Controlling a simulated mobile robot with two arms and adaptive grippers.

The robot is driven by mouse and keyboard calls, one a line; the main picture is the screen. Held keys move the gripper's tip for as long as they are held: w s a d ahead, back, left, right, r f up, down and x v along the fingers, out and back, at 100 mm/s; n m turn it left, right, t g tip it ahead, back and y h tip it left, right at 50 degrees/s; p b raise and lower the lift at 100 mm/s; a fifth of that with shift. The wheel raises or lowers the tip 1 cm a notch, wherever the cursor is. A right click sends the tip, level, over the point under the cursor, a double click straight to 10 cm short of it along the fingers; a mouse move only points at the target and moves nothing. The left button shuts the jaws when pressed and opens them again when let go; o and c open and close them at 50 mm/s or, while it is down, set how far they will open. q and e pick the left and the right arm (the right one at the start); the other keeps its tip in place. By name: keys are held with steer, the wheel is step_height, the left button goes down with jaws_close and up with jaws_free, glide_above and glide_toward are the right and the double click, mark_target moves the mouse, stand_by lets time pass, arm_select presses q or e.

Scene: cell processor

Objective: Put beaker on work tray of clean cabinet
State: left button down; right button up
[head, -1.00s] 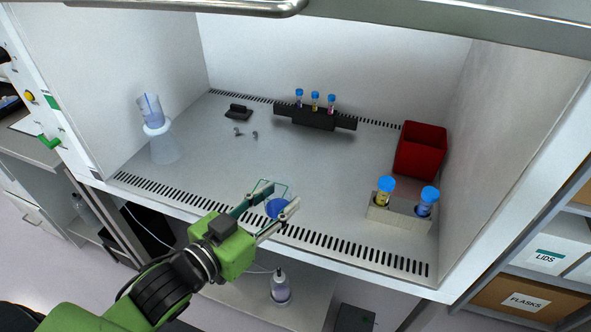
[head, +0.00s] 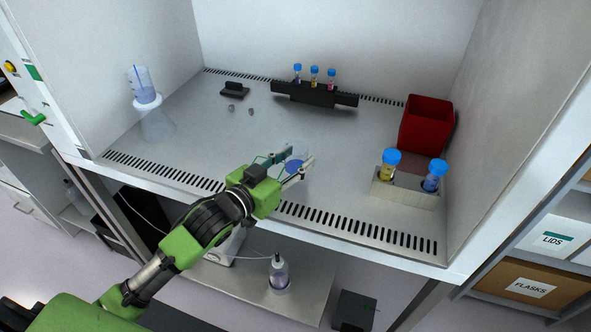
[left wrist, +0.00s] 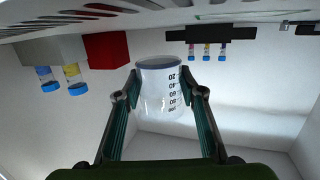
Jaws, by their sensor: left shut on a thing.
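The clear beaker (head: 297,151) is held between the fingers of my left gripper (head: 293,167), over the front middle of the cabinet's work tray (head: 215,138). Blue shows at its lower part. In the left wrist view the beaker (left wrist: 160,88), with black volume marks, sits between the two fingertips, which press its sides; this view is upside down. I cannot tell whether its base touches the tray. My right gripper is not in view.
A tube rack (head: 405,194) stands front right, with a red bin (head: 425,124) behind it. A black rack (head: 312,95) with tubes is at the back. The tray's middle is clear.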

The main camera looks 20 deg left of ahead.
mark_target(296, 169)
arm_select(q)
steer(key=shift+w+f, duration=0.15)
steer(key=shift+f, duration=0.05)
steer(key=f, duration=0.3)
steer(key=shift+w+f, duration=0.1)
steer(key=shift+w, duration=0.1)
steer(key=shift+f, duration=0.15)
steer(key=shift+f, duration=0.2)
steer(key=c, duration=1.4)
jaws_free()
steer(key=shift+o, duration=0.2)
